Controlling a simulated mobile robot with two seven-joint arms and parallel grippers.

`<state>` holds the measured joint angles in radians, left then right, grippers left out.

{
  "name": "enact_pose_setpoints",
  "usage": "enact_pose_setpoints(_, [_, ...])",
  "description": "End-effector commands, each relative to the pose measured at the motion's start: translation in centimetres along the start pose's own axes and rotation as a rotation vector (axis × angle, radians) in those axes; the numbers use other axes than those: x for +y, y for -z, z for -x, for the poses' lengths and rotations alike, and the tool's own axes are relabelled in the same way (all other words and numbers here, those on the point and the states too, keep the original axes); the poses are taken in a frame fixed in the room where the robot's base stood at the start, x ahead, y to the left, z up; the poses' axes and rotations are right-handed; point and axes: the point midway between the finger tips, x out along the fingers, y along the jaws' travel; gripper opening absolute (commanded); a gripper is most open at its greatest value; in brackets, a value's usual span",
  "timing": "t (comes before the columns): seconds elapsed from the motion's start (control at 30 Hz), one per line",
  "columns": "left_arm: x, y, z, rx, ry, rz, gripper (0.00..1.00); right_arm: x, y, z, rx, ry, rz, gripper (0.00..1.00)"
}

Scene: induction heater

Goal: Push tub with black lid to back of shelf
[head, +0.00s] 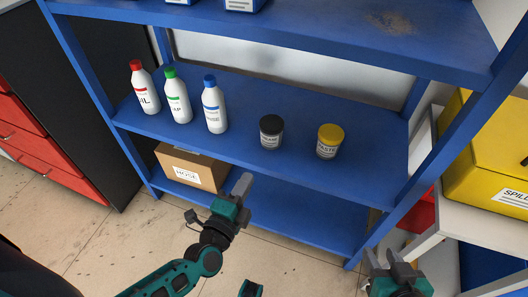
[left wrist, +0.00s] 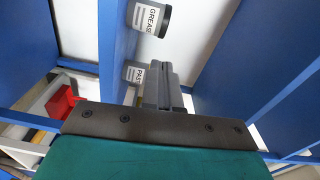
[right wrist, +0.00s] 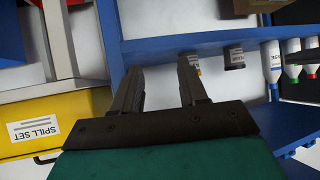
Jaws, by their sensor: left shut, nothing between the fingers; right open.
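The tub with the black lid (head: 271,132) stands upright on the middle blue shelf (head: 245,155), toward its front edge, labelled GREASE. It also shows in the left wrist view (left wrist: 152,17) and the right wrist view (right wrist: 234,57). My left gripper (head: 243,186) is shut and empty, in front of and below the tub, apart from it. In the left wrist view its fingers (left wrist: 163,85) are together. My right gripper (head: 393,264) is open and empty, low at the right, outside the shelf's front right post.
A tub with a yellow lid (head: 330,141) stands right of the black-lidded tub. Bottles with red (head: 145,88), green (head: 177,97) and blue (head: 214,105) caps stand left. A cardboard box (head: 190,168) sits on the lower shelf. The shelf behind the tubs looks clear. A yellow case (head: 480,160) is at right.

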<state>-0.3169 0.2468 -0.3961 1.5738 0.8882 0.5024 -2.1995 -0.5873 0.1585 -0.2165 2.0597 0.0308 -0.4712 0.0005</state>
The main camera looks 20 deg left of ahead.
Motion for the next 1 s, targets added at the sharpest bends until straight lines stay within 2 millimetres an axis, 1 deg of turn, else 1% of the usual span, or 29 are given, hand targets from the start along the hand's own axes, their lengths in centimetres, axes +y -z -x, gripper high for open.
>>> enact_pose_setpoints(0.03, [0.6, -0.3, -0.2, -0.013, 0.007, -0.032, 0.0, -0.1, -0.4, -0.3, 0.0, 0.002, -0.001, 0.43])
enact_pose_setpoints(0.17, [0.8, -0.8, -0.6, -0.033, 0.015, -0.082, 0.0, -0.2, -0.5, -0.3, 0.0, 0.004, -0.004, 0.43])
enact_pose_setpoints(0.27, [0.8, -0.8, -1.4, -0.036, 0.017, -0.09, 0.0, -0.2, -0.7, -0.4, -0.001, 0.004, -0.007, 0.43])
enact_pose_setpoints(0.37, [0.7, -0.9, -3.0, -0.035, 0.02, -0.089, 0.0, -0.3, -1.2, -0.7, -0.001, 0.004, -0.01, 0.43])
enact_pose_setpoints(0.53, [0.8, -0.9, -6.7, -0.034, 0.02, -0.087, 0.0, -0.3, -2.3, -1.4, -0.006, 0.006, -0.014, 0.43])
enact_pose_setpoints(0.7, [0.8, -1.1, -10.2, -0.034, 0.019, -0.087, 0.0, -0.6, -2.8, -1.9, -0.011, 0.013, -0.021, 0.43])
enact_pose_setpoints(0.83, [0.7, -1.1, -12.3, -0.033, 0.018, -0.088, 0.0, -0.8, -2.8, -2.3, -0.006, 0.019, -0.024, 0.43])
enact_pose_setpoints(1.0, [0.6, -1.2, -13.9, -0.033, 0.015, -0.088, 0.0, -1.1, -2.6, -2.5, 0.001, 0.026, -0.023, 0.43])
